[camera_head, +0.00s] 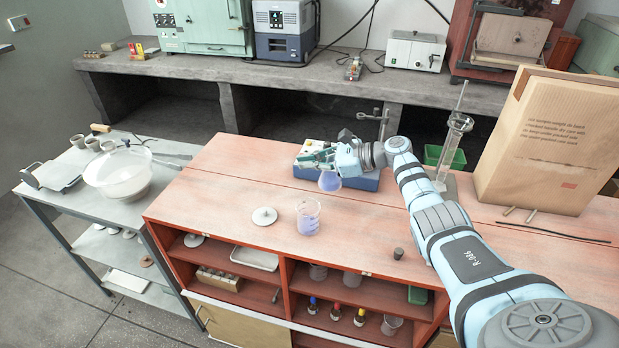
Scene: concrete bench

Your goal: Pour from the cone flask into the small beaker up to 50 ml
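The cone flask (330,182) holds blue-violet liquid and looks roughly upright. My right gripper (318,160) comes in from the right and is shut around its upper part, which the fingers mostly hide. The flask is in front of a blue box, up and to the right of the small beaker; I cannot tell exactly how high it is above the bench. The small beaker (308,218) is clear and stands upright on the reddish bench top near its front edge. Some bluish tint shows in it; the level is too small to read. My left gripper is not in view.
A blue box-shaped device (366,181) stands behind the flask. A white lid-like disc (264,216) lies left of the beaker, and a small dark stopper (398,253) lies to the right. A tall cylinder (452,150) and a cardboard box (545,140) stand further right.

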